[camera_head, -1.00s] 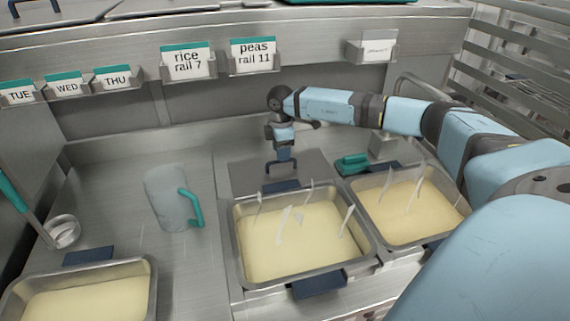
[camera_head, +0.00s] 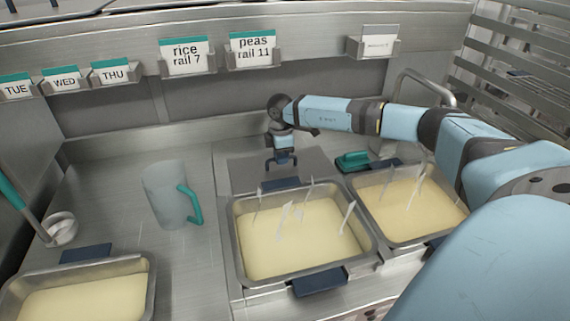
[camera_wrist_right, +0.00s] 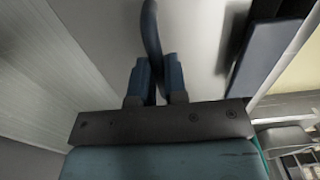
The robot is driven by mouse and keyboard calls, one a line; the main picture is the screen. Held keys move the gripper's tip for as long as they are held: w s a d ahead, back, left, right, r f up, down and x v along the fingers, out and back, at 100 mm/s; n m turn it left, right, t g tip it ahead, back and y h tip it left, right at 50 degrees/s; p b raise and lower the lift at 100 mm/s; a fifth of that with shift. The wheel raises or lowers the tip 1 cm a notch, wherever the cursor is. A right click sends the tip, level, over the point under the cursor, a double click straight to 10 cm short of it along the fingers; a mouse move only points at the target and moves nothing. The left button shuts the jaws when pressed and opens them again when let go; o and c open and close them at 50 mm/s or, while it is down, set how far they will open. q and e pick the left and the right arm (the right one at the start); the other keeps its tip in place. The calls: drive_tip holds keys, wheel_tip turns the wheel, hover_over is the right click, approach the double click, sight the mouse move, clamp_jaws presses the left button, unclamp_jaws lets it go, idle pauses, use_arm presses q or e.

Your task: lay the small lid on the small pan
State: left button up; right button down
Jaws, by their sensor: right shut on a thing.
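The lid (camera_head: 242,174) is a flat grey metal plate with a dark loop handle (camera_head: 269,165), lying behind the middle pan. My right gripper (camera_head: 282,155) is above it, shut on the handle. In the right wrist view, the two blue fingers of the gripper (camera_wrist_right: 157,78) are on either side of the handle (camera_wrist_right: 151,35), with the lid (camera_wrist_right: 200,35) below. The middle pan (camera_head: 238,262) and the right pan (camera_head: 375,226) hold a pale yellow filling and steam. The right pan looks smaller; I cannot tell for sure which is the small pan. My left gripper is not in view.
A clear jug with a teal handle (camera_head: 165,195) stands left of the middle pan. Another filled pan (camera_head: 151,285) is at front left, near a ladle (camera_head: 60,228). A teal-handled item (camera_head: 352,160) lies behind the right pan. The counter behind the jug is bare.

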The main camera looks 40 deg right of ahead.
drive_tip(key=shift+r+p, duration=1.95)
drive_tip(key=shift+r, duration=0.65)
